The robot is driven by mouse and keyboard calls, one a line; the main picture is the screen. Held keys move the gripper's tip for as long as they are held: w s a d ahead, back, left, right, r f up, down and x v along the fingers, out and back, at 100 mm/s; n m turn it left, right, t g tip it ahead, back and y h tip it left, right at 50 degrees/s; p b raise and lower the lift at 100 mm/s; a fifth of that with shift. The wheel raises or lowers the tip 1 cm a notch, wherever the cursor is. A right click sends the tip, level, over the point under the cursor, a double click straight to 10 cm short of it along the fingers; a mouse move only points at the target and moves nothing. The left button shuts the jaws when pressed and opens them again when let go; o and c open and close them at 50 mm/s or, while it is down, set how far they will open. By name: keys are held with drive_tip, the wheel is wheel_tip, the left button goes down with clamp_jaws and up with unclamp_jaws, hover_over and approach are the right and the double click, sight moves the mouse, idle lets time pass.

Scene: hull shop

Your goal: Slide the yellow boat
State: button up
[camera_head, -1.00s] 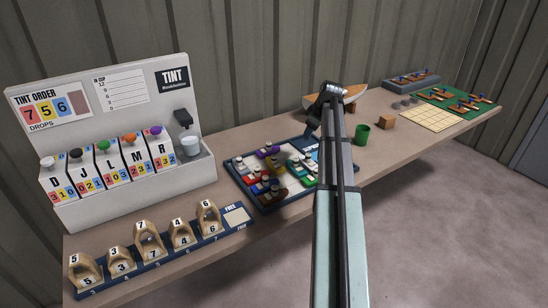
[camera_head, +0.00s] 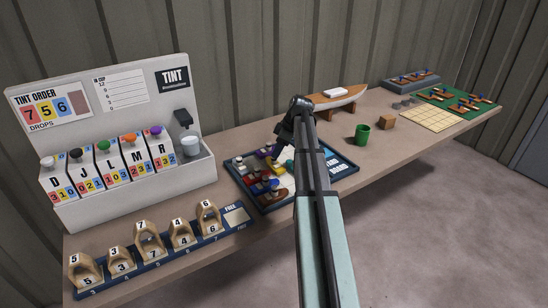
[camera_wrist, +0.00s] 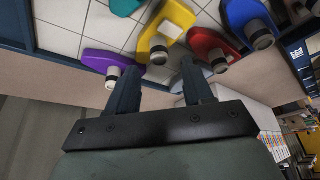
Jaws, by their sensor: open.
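The yellow boat (camera_wrist: 176,22) lies on a white tiled tray (camera_head: 344,173) among other boats. In the wrist view its pale, dark-banded post (camera_wrist: 158,51) stands just beyond the gap between my fingertips. My gripper (camera_wrist: 159,74) is open and empty. In the head view my gripper (camera_head: 284,136) hangs over the back of the tray, and my arm hides part of it. The purple boat (camera_wrist: 102,59) is left of the yellow one, by my left finger. The red boat (camera_wrist: 206,42) is on the right, close to my right finger. Whether the fingers touch any post I cannot tell.
A blue boat (camera_wrist: 240,14) and a teal boat (camera_wrist: 124,5) lie close by. The tint machine (camera_head: 120,150) stands left of the tray. A model hull (camera_head: 340,100), a green cup (camera_head: 362,134) and a wooden block (camera_head: 387,122) stand behind and to the right.

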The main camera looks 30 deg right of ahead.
sight(274, 162)
drive_tip(key=shift+x, duration=2.35)
clamp_jaws()
